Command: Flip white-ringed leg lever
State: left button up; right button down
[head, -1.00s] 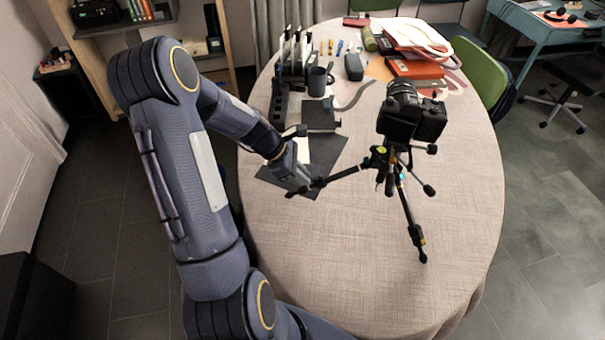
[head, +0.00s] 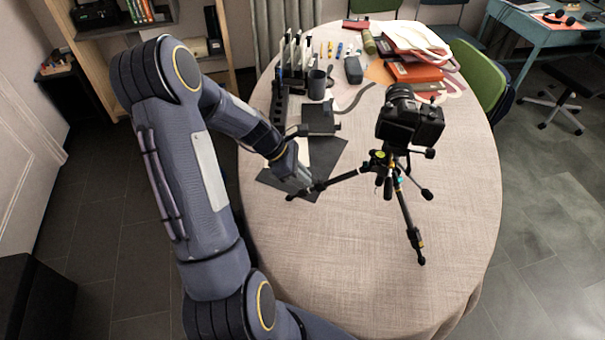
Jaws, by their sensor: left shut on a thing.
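A black tripod (head: 391,187) with a camera (head: 410,118) on top stands upright on the table (head: 350,270). Its left leg (head: 342,178) reaches out to my left gripper (head: 308,186). The gripper is shut on this leg near its foot, and its fingers cover that part. A front leg (head: 411,225) with a yellow band points toward me, and a shorter dark part sticks out to the right. The white ring and its lever are too small or hidden to make out. My right gripper is not in view.
A dark mat (head: 328,152) lies under the gripper's side of the table. Behind it are a black box (head: 319,117), a mug (head: 317,84) and a rack. Books (head: 415,72) lie at the back right. The table's front is clear.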

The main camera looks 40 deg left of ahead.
pick_arm(q)
jog(key=shift+w+d+r, duration=0.15)
jog(key=shift+d+r, duration=0.05)
jog(key=shift+r, duration=0.2)
grip_shut()
jog(key=shift+d+r+p, duration=0.15)
jog(key=shift+r+p, duration=0.05)
jog(key=shift+p, duration=0.25)
jog(key=shift+w, duration=0.1)
jog(key=shift+d+r, duration=0.1)
jog(key=shift+r, duration=0.05)
jog(key=shift+w+d+r+p, duration=0.15)
jog(key=shift+w+d+p, duration=0.05)
jog(key=shift+p, duration=0.2)
jog(key=shift+o, duration=1.2)
grip_release()
jog(key=shift+r, duration=0.1)
